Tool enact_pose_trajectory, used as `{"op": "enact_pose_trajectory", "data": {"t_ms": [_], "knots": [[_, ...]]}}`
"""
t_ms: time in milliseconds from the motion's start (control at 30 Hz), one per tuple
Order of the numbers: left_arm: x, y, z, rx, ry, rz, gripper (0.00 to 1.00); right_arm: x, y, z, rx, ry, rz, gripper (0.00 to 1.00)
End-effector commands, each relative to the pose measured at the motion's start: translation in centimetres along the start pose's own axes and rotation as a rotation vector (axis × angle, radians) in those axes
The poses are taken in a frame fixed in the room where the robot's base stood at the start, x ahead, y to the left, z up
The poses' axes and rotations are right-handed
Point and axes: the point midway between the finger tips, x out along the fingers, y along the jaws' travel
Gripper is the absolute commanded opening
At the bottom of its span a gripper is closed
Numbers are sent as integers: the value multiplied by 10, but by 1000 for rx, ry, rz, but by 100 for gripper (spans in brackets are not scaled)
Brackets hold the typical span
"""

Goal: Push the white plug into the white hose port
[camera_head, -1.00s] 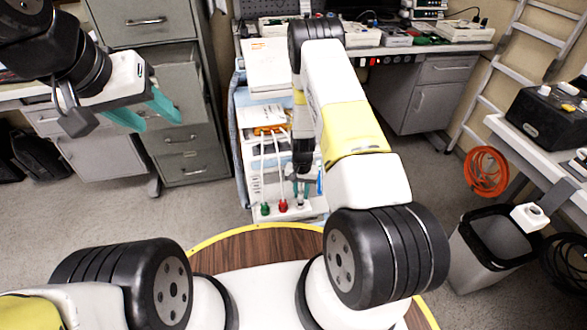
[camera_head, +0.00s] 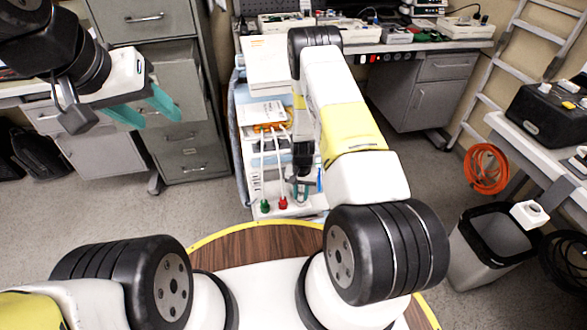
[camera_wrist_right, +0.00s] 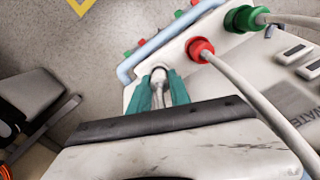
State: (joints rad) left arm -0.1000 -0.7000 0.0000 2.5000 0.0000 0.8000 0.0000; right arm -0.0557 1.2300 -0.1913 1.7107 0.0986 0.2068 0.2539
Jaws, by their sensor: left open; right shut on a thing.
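My right gripper (camera_head: 301,195) is at the front ledge of the pump cart. In the right wrist view its teal fingers (camera_wrist_right: 163,95) are shut on the white plug (camera_wrist_right: 160,78). The plug's end is at the white port on the panel; the fingers hide part of it, so I cannot tell how deep it sits. A red plug (camera_wrist_right: 200,50) and a green plug (camera_wrist_right: 244,18), each with a white hose, sit beside it in the panel; they also show in the head view. My left gripper (camera_head: 148,108) is open and empty, raised at the upper left, away from the cart.
The pump cart's white panel (camera_head: 310,208) stands just beyond my round wooden base. Grey drawer cabinets (camera_head: 185,140) are at the left. A grey bin (camera_head: 490,260) and a side table with a black case (camera_head: 550,115) are at the right. Floor between is clear.

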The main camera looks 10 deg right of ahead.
Motion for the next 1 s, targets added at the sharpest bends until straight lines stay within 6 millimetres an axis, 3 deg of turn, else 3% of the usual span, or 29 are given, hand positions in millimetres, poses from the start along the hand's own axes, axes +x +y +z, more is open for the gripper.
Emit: {"op": "enact_pose_trajectory", "data": {"t_ms": [200,233,367,733,1000], "knots": [[0,0,0,0,0,0,49,5,0,0,0,1,-1,0],[0,0,0,0,0,0,49,6,0,-1,0,1,-1,25],[0,0,0,0,0,0,49,5,0,0,0,1,-1,49],[0,0,0,0,0,0,49,0,0,-1,0,2,-1,49],[0,0,0,0,0,0,49,-44,-1,-1,0,4,-1,49]]}}
